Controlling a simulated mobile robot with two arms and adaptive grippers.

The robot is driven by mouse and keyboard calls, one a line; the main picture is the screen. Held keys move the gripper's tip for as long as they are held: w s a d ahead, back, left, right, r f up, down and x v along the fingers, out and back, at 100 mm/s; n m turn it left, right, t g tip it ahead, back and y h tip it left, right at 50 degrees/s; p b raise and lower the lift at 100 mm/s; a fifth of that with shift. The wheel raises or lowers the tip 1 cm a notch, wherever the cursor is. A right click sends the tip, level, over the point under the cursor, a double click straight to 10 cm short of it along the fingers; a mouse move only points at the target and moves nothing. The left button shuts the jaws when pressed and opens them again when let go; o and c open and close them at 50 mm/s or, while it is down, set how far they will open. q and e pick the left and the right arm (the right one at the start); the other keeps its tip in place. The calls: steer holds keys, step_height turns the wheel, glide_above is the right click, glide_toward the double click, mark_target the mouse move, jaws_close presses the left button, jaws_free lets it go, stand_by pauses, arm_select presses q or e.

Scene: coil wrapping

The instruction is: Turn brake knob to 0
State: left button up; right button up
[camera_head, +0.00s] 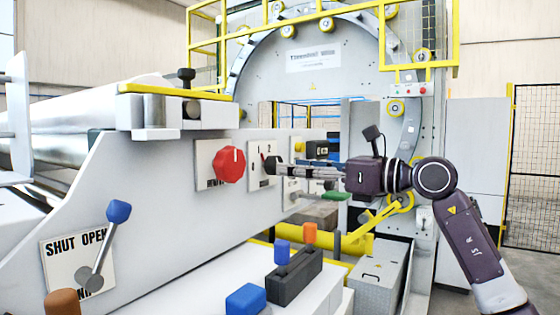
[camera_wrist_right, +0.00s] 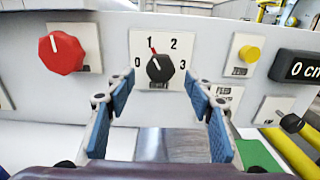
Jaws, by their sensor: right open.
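A black knob (camera_wrist_right: 160,68) with a red pointer sits on a white plate (camera_wrist_right: 138,80) marked 0, 1, 2 and 3. Its pointer is at 1, up and slightly left. The label under the knob is too small to read. My right gripper (camera_wrist_right: 160,82) is open, its two blue-padded fingers apart, with the knob showing between and just above the fingertips. The fingers look clear of the knob. In the head view my right gripper (camera_head: 280,169) reaches in from the right to the plate (camera_head: 257,180), partly hiding the knob. My left gripper is not in view.
A red knob (camera_wrist_right: 61,53) is left of the plate. A yellow button (camera_wrist_right: 250,53) and a black display (camera_wrist_right: 297,68) are to the right. A blue-tipped lever (camera_head: 105,240) stands on a SHUT/OPEN plate. A green-ended handle (camera_head: 335,196) is below my right gripper.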

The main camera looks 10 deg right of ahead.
mark_target(271, 165)
steer(key=p+x, duration=0.1)
steer(key=x, duration=0.3)
steer(key=shift+w+a+f, duration=0.15)
steer(key=shift+w+a, duration=0.05)
steer(key=shift+w, duration=0.1)
steer(key=c, duration=0.9)
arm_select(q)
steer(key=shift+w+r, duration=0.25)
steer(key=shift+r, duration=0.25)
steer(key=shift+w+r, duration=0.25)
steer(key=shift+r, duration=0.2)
arm_select(e)
steer(key=shift+c, duration=1.3)
